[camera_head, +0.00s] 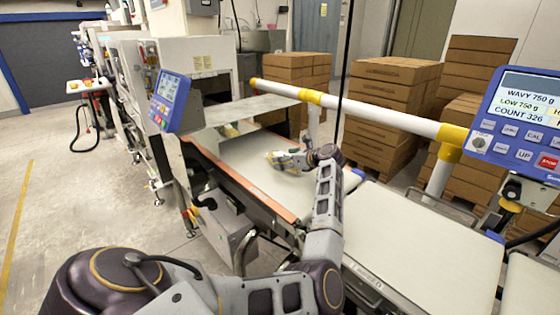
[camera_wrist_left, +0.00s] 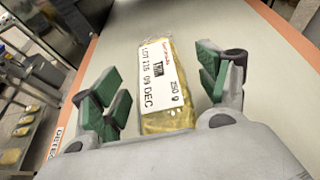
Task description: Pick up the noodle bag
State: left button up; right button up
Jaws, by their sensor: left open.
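The bag's near end is hidden by the gripper body. In the head view, the bag (camera_head: 272,156) shows small on the belt beside my left gripper (camera_head: 284,159), partly covered by it. My right gripper is in neither view.
A white and yellow rail (camera_head: 370,114) runs above the belt's far side. An orange-brown edge strip (camera_head: 240,180) borders the near side. Blue control panels (camera_head: 172,99) stand at both ends, and stacked cartons (camera_head: 390,110) stand behind. The belt to the right (camera_head: 430,245) is clear.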

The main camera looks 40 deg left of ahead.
pick_arm(q)
jog(key=shift+a+f, duration=0.3)
jog(key=shift+a, duration=0.3)
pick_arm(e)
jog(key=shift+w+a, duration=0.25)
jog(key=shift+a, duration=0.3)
pick_arm(q)
jog(key=shift+d, duration=0.1)
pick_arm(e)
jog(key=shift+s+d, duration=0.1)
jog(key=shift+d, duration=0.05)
pick_arm(q)
jog(key=shift+r, duration=0.1)
jog(key=c, duration=1.3)
